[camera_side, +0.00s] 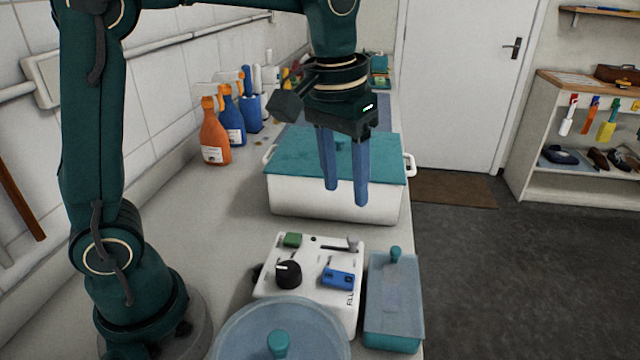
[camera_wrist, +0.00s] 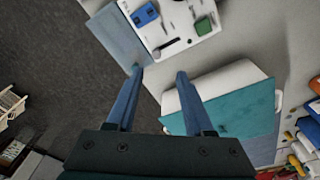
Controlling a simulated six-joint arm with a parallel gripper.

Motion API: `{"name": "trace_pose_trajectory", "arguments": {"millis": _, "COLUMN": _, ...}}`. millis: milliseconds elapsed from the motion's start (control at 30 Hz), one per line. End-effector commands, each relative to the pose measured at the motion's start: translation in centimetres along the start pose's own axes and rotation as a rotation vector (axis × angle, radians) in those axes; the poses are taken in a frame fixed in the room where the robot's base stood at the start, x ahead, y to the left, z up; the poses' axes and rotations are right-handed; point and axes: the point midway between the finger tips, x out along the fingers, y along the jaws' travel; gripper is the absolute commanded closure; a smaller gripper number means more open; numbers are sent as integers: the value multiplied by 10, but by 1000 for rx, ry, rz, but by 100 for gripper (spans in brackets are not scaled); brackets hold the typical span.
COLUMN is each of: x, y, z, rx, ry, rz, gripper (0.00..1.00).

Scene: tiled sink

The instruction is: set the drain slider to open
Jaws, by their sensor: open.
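A white control panel (camera_side: 312,300) lies on the counter, and it also shows at the top of the wrist view (camera_wrist: 178,25). Near its far right edge is a dark slot with a small grey slider handle (camera_side: 353,243) at the right end. The panel also carries a black knob (camera_side: 288,274), a green button (camera_side: 292,240) and a blue block (camera_side: 338,278). "FILL" is printed at the right edge; I cannot read a drain label. My gripper (camera_side: 346,196) is open and empty, pointing down above and beyond the panel, in front of the lidded white tub.
The white tub with a teal lid (camera_side: 290,155) stands behind the panel. A teal lidded box (camera_side: 394,310) sits right of it and a round clear lid (camera_side: 250,335) in front. Spray bottles (camera_side: 213,135) stand along the wall. Space above the panel is clear.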

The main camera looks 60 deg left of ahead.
Motion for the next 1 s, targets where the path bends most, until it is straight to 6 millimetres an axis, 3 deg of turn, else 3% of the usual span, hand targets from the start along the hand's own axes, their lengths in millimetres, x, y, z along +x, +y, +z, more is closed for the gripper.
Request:
{"name": "trace_pose_trajectory", "arguments": {"millis": 200, "x": 34, "y": 8, "z": -13, "rx": 14, "ry": -92, "rz": -22, "gripper": 48}}
{"name": "trace_pose_trajectory", "arguments": {"millis": 633, "x": 81, "y": 8, "z": -4, "rx": 19, "ry": -127, "rz": -30, "gripper": 48}}
{"name": "trace_pose_trajectory", "arguments": {"millis": 1000, "x": 94, "y": 7, "z": -3, "rx": 19, "ry": -122, "rz": -29, "gripper": 48}}
